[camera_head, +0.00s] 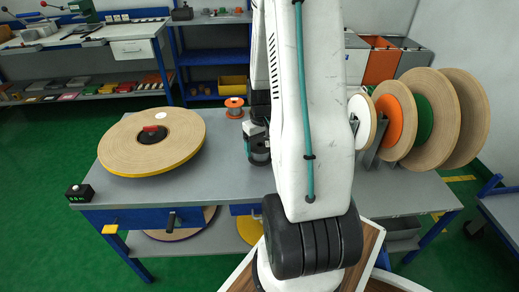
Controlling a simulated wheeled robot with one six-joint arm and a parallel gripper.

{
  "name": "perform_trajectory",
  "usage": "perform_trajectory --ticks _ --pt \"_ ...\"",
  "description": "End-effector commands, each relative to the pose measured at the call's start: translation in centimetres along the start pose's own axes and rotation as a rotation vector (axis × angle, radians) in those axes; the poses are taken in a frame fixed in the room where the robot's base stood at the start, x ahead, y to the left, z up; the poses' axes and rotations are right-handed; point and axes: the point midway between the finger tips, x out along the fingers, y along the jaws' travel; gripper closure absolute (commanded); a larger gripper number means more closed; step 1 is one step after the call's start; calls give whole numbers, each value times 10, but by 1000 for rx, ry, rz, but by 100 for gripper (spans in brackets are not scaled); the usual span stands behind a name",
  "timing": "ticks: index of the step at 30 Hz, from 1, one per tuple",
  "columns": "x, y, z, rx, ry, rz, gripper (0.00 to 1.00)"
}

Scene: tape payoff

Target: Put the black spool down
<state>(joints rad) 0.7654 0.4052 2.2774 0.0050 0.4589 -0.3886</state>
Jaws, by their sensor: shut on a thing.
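I cannot make out a black spool in this view. The dark wrist part of my arm shows low over the middle of the table, just left of my large white arm link. My gripper's fingers do not show, and my own arm covers the area right of the wrist. What the fingers hold is hidden.
The grey table (222,186) bears a large tan roll (180,130) with a dark hub at left. A small orange spool (234,103) stands at the back. Several upright rolls (462,120) stand at right. A small black box (80,193) sits at the front left corner.

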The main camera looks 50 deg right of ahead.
Motion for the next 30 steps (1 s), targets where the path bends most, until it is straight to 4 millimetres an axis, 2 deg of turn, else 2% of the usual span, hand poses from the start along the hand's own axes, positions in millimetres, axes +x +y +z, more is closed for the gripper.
perform_trajectory --ticks 1,4,15,16,18,26,30 --pt "10 1 2 3 -5 -2 72" --pt "20 4 1 7 -2 -1 72" --pt "24 6 1 10 0 0 72" --pt "24 6 1 10 0 0 14" --pt "24 6 1 11 0 0 0" --pt "22 6 1 11 1 0 0" --pt "7 7 1 11 4 1 0"
